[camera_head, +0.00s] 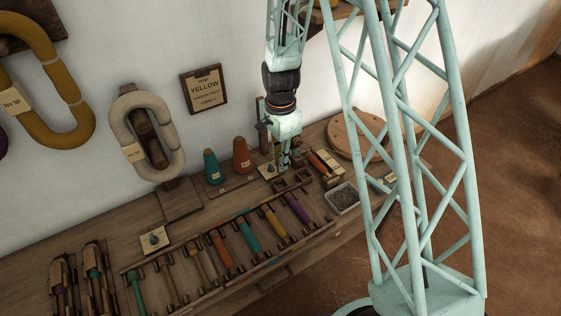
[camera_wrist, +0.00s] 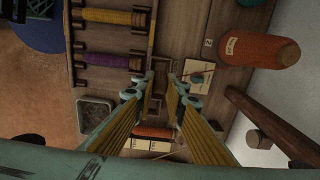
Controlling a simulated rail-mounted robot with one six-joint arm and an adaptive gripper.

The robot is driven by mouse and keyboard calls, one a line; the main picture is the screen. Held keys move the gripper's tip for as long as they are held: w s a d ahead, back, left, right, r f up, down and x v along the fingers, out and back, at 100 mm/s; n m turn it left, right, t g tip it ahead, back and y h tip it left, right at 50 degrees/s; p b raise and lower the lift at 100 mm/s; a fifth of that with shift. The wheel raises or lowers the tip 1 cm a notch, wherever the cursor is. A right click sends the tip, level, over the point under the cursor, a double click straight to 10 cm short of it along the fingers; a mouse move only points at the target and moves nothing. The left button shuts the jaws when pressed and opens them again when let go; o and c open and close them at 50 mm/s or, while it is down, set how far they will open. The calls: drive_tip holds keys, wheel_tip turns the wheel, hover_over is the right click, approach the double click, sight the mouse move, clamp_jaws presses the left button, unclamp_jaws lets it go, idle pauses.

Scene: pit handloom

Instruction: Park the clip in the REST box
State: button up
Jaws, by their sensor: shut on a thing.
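My gripper (camera_head: 285,165) points down over the right part of the bench. It also shows in the wrist view (camera_wrist: 162,88), its fingertips near a small dark wooden frame with square compartments (camera_wrist: 153,108). The frame also shows in the head view (camera_head: 291,182), just below the gripper. No REST lettering on it is readable. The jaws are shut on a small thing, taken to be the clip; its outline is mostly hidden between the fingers. I cannot tell whether it touches the frame.
A rack of coloured bobbins (camera_head: 247,234) lies in front. A grey tray (camera_head: 343,198) and a round wooden board (camera_head: 355,135) are to the right.

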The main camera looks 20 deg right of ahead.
drive_tip(key=shift+f, duration=0.1)
drive_tip(key=shift+f+b, duration=2.35)
drive_tip(key=shift+f, duration=1.75)
drive_tip(key=o, duration=0.8)
drive_tip(key=o, duration=0.3)
drive_tip(key=shift+r+p, duration=2.05)
drive_tip(key=shift+r, duration=1.9)
